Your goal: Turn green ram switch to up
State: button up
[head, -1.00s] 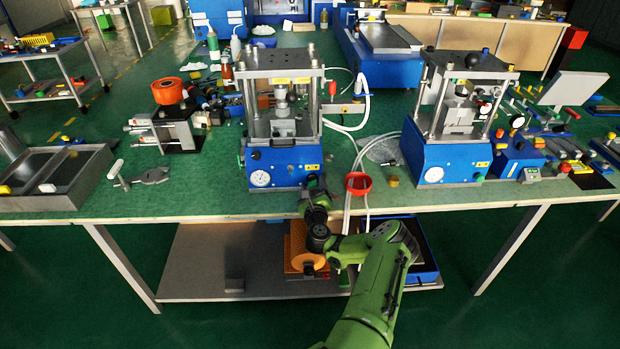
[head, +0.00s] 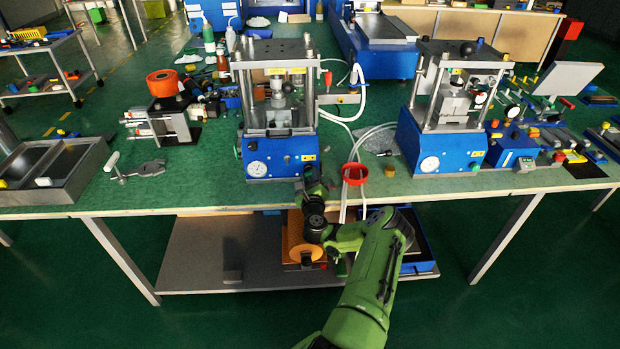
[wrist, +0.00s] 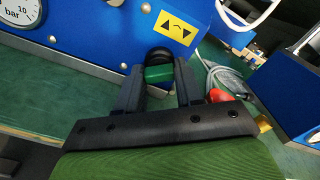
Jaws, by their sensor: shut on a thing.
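The green ram switch (wrist: 158,73) sits low on the front of the blue press base (wrist: 95,35), below a yellow label (wrist: 176,27) with an up and a down triangle. My gripper (wrist: 157,78) is shut on the green switch, one dark finger on each side of it. A dark rounded part shows just above the green part. The switch's exact turn angle is hard to read. In the head view my gripper (head: 311,178) is at the lower right front of the left press (head: 275,158) and hides the switch.
A pressure gauge (head: 257,169) is on the left of the press front. A second blue press (head: 441,150) stands further right. The table edge runs just below my gripper.

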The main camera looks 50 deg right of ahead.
jog(key=n+b, duration=0.1)
jog(key=n, duration=0.4)
jog(key=shift+w+a, duration=0.1)
jog(key=n+b, duration=0.2)
jog(key=n, duration=0.3)
jog(key=shift+f+n, duration=0.1)
jog(key=shift+n, duration=0.3)
jog(key=o, duration=1)
jog(key=shift+o, duration=0.2)
